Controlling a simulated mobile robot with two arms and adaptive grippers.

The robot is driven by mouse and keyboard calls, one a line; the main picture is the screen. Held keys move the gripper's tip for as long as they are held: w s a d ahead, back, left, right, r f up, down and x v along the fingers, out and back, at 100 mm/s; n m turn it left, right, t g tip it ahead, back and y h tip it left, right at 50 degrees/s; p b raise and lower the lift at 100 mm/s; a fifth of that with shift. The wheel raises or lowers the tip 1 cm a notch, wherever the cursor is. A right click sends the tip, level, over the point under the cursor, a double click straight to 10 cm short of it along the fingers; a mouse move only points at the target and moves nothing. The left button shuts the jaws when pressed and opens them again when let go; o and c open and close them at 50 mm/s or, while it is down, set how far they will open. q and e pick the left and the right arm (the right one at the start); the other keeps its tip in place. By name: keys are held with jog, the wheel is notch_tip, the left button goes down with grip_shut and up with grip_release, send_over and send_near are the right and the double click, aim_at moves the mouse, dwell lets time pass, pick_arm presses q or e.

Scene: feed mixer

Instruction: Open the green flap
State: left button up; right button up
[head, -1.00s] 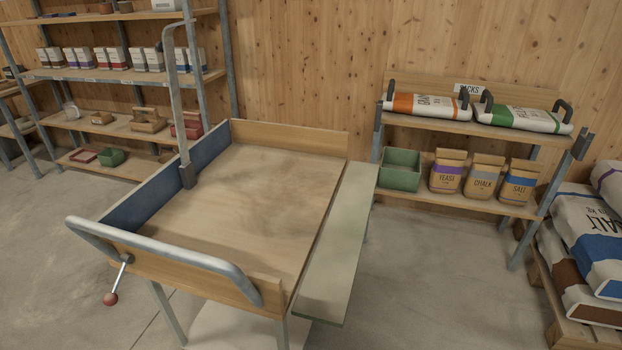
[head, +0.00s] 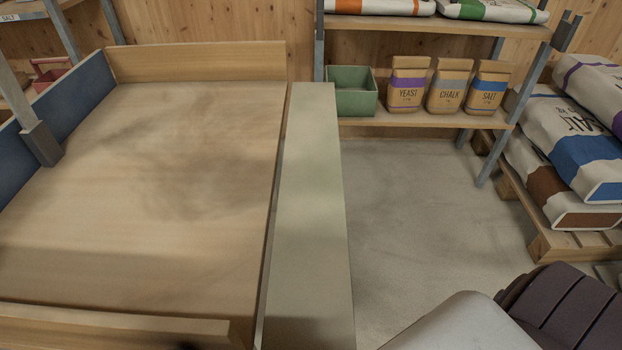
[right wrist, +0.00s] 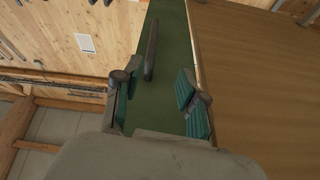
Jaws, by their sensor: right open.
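The green flap (head: 306,220) is a long, narrow panel along the right side of the wooden mixing box (head: 190,140). Its pale upper face shows in the head view, level and sticking outward. In the right wrist view its dark green face (right wrist: 176,45) fills the middle, with a dark bar handle (right wrist: 151,50) on it. My right gripper (right wrist: 160,93) is open and empty, its two teal-padded fingers apart in front of that green face. The handle shows beyond the fingers, nearer the left one, and appears untouched. My left gripper is out of view.
A shelf (head: 420,118) behind holds a green bin (head: 352,98) and paper bags of yeast, chalk and salt. Sacks (head: 570,140) lie on a pallet (head: 560,243) at the right. The floor (head: 420,210) right of the flap is clear.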

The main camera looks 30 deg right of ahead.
aim_at(325, 184)
jog(key=shift+m+g+h, duration=0.4)
jog(key=shift+m+h, duration=0.2)
jog(key=shift+h, duration=0.1)
jog(key=x, duration=0.7)
jog(key=b+x, duration=0.1)
jog(key=x, duration=0.6)
jog(key=shift+s+d+r, duration=0.1)
jog(key=shift+d+r, duration=0.2)
jog(key=shift+d, duration=0.05)
grip_shut()
